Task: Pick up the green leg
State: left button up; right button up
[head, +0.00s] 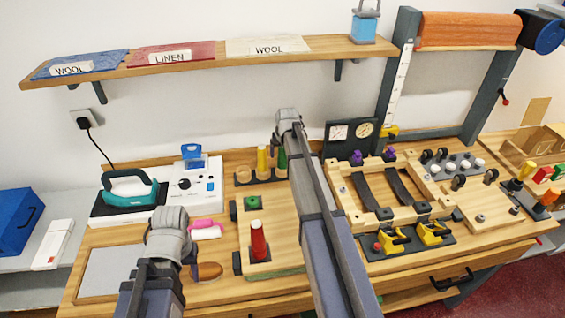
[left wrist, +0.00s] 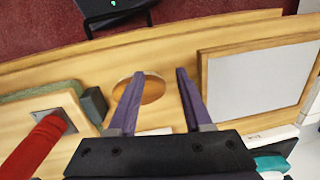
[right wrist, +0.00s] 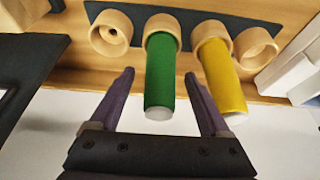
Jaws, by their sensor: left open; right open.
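The green leg (head: 282,158) stands in a wooden cup of the dark rack, partly hidden by my right arm in the head view. In the right wrist view the green leg (right wrist: 160,85) shows whole above its cup, its pale end towards me. My right gripper (right wrist: 160,73) is open, with one finger to each side of the leg and a gap on both sides. Its fingers are hidden in the head view. My left gripper (left wrist: 160,74) is open and empty above the counter, over a round brown spot.
A yellow leg (right wrist: 220,75) stands in the neighbouring cup, close to my right gripper's right finger. A red leg (head: 258,241) stands upright on a board between my arms. A white device (head: 192,183) is left of the rack. A shelf (head: 215,62) runs along the wall.

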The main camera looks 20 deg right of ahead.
jog(key=shift+c, duration=0.2)
grip_shut()
dwell(0.3)
jog(key=shift+r, duration=0.1)
notch_tip(320, 180, up, 10)
jog(key=p, duration=1)
jog(key=shift+s, duration=0.1)
